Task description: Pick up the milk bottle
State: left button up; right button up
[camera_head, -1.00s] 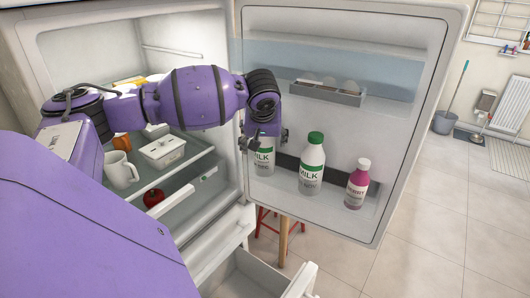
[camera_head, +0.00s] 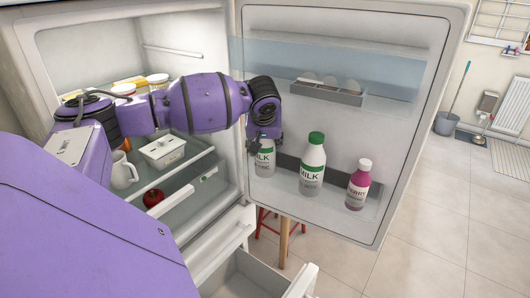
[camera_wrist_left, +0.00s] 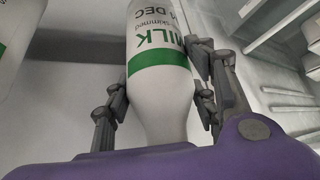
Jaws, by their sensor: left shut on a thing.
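Two white milk bottles with green bands stand in the open fridge door's lower shelf. The left milk bottle (camera_head: 265,160) is partly covered from above by my left gripper (camera_head: 264,137). In the left wrist view the fingers (camera_wrist_left: 160,95) are shut on this milk bottle (camera_wrist_left: 160,75), one on each side below its green band as pictured. The other milk bottle (camera_head: 312,168), with a green cap, stands just to the right and shows at the upper left of the left wrist view (camera_wrist_left: 12,35). My right gripper is not in view.
A pink bottle (camera_head: 359,186) stands right of the milk bottles. An egg tray (camera_head: 327,92) is on the door above. Fridge shelves at left hold a white mug (camera_head: 124,172), a white container (camera_head: 162,152) and a red apple (camera_head: 153,198). A drawer (camera_head: 260,280) is open below.

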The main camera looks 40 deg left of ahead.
pick_arm(q)
jog(key=shift+r, duration=0.1)
jog(key=c, duration=0.4)
jog(key=shift+o, duration=0.2)
jog(key=shift+w+r, duration=0.1)
